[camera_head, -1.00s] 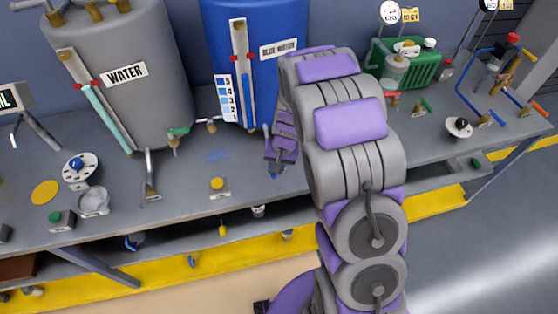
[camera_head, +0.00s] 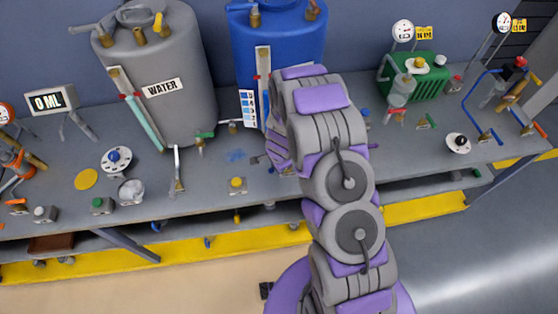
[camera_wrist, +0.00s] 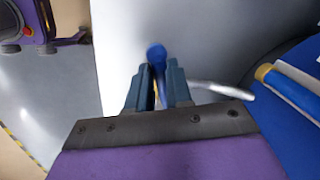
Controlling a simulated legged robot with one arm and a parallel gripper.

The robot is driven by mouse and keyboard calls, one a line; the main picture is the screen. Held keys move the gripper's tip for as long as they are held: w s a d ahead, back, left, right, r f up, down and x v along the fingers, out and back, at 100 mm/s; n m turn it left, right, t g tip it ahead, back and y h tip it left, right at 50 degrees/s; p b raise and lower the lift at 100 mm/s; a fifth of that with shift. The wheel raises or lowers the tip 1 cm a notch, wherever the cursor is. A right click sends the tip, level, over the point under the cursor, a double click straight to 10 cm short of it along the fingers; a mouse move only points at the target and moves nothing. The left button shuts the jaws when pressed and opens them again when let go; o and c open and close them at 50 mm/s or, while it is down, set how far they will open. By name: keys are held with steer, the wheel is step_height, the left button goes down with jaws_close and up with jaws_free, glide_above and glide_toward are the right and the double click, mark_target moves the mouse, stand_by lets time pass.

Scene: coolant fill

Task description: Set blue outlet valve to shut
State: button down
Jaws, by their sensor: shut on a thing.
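The blue outlet valve handle (camera_wrist: 156,56) shows in the wrist view between the fingers of my gripper (camera_wrist: 160,85), which is shut on it. A pale pipe (camera_wrist: 222,90) runs to the right beside the fingers. The blue tank (camera_head: 285,45) stands at the back of the bench in the head view, and its lower side (camera_wrist: 290,135) shows at the right of the wrist view. In the head view my arm covers the valve and most of my gripper. The handle's exact angle is hard to tell.
The grey water tank (camera_head: 165,90) stands left of the blue tank. A green container (camera_head: 415,75) and several small valves lie to the right. The bench (camera_head: 330,193) has a yellow front strip below.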

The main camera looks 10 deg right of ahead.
steer(key=m+p, duration=0.1)
steer(key=p, duration=0.1)
steer(key=w+m+p, duration=0.1)
steer(key=p, duration=0.2)
steer(key=shift+w+a+r+m+h, duration=0.1)
steer(key=shift+a+r+m+h, duration=0.1)
steer(key=shift+r+m+h, duration=0.1)
steer(key=shift+w+f+m+p, duration=0.15)
steer(key=shift+w+m+p, duration=0.35)
steer(key=shift+p, duration=0.75)
steer(key=shift+m, duration=0.3)
steer(key=c, duration=1)
jaws_free()
steer(key=shift+a+f, duration=0.1)
steer(key=shift+a, duration=0.05)
steer(key=shift+c, duration=0.2)
steer(key=s+r, duration=0.3)
steer(key=r, duration=1.4)
steer(key=shift+s+a, duration=0.15)
steer(key=shift+s, duration=0.05)
